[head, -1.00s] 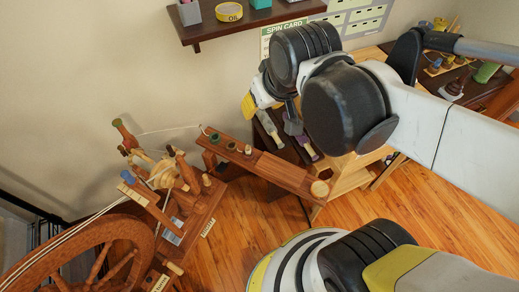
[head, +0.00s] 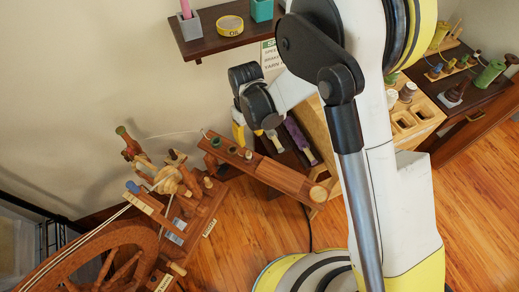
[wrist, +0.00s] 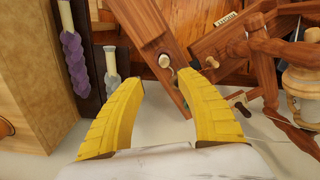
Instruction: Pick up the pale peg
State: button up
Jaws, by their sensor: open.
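A pale peg (wrist: 163,60) stands in the reddish-brown wooden bar (wrist: 140,18) of the spinning wheel, just beyond my fingertips in the wrist view. In the head view a small light peg (head: 249,154) shows on the same bar (head: 285,178). A second pale-topped peg (wrist: 212,62) stands beside the bar, near my right-hand fingertip; I cannot tell for sure which is meant. My gripper (wrist: 157,78) is open, its yellow fingers spread, with nothing held between them. In the head view my gripper (head: 238,132) is mostly hidden behind my wrist, above the bar's far end.
Bobbins with purple yarn (wrist: 73,60) and pale yarn (wrist: 110,78) lie left of my fingers. The spinning wheel (head: 105,245) fills the lower left. A wall shelf (head: 215,35) hangs behind. A rack of spools (head: 410,115) stands at right. Floor is clear lower right.

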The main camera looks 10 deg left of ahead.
aim_at(248, 152)
notch_tip(248, 152, down, 6)
jog(key=shift+a+r+b, duration=0.1)
jog(key=shift+b, duration=1.1)
jog(key=f+b, duration=0.2)
jog(key=f, duration=0.1)
jog(key=f+b, duration=0.1)
jog(key=f, duration=0.1)
jog(key=shift+s+a, duration=0.2)
jog(key=shift+s, duration=0.15)
jog(key=shift+r, duration=0.1)
grip_shut()
